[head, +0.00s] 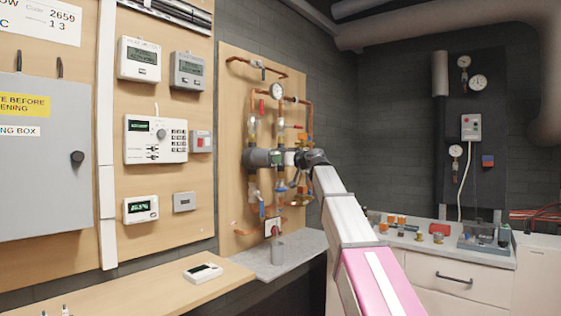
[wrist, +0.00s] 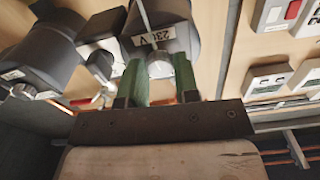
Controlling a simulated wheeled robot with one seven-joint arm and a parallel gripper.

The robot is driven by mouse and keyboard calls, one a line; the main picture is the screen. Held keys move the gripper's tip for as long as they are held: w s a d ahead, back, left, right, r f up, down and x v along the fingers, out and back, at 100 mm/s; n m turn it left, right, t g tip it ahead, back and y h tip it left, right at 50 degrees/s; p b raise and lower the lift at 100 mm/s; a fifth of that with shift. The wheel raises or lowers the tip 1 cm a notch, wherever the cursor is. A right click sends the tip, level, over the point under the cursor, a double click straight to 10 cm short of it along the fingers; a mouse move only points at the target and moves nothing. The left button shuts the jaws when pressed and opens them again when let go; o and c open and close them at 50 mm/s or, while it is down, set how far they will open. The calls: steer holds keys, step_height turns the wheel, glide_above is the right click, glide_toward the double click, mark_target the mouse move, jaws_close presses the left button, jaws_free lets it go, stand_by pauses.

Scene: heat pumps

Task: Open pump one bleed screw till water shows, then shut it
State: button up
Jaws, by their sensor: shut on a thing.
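In the head view two pumps sit side by side on the wooden pipe board; the left one is a dark grey pump (head: 257,157). In the wrist view this pump (wrist: 158,14) has a dark body and a "230 V" label. My gripper's green fingers (wrist: 159,72) stand on either side of the silver bleed screw (wrist: 160,68) on its face and are shut on it. I cannot read which pump is number one. Whether any water is at the screw cannot be told.
Copper pipes, valves and a round gauge (head: 276,90) surround the pumps. A small cup (head: 277,253) stands on the grey shelf (head: 270,265) below. Control boxes (head: 155,138) hang on the left board. A white cabinet (head: 440,275) with small parts on top stands at right.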

steer(key=m, duration=1.9)
steer(key=shift+s, duration=0.1)
steer(key=shift+m, duration=0.3)
steer(key=o, duration=0.9)
steer(key=shift+o, duration=0.2)
steer(key=v, duration=1)
steer(key=shift+s+d, duration=0.25)
steer(key=shift+d, duration=0.05)
